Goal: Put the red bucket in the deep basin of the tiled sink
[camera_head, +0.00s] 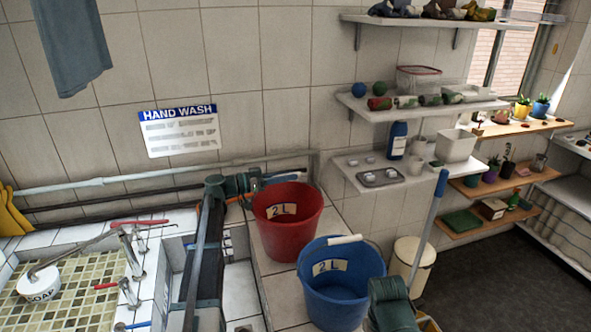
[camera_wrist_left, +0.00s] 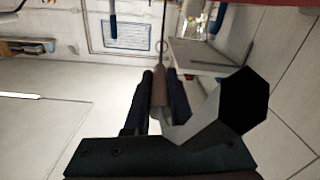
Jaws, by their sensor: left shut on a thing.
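The red bucket (camera_head: 287,228), labelled 2 L, is upright at the right side of the tiled sink, beside the blue bucket. My left gripper (camera_head: 259,183) is at its back left rim. In the left wrist view the fingers (camera_wrist_left: 157,95) are shut on a brownish rod-like grip (camera_wrist_left: 160,86), which looks like the bucket's handle. The deep basin (camera_head: 238,290) is the white-tiled recess left of the red bucket, partly hidden by my left arm. A dark part of my right arm (camera_head: 392,305) shows at the bottom; its fingertips cannot be made out.
The blue bucket (camera_head: 343,290) stands close in front of the red one. A shallow mosaic basin (camera_head: 75,300) with taps (camera_head: 128,270) and a soap pot (camera_head: 40,286) lies left. Shelves (camera_head: 420,108) hang above.

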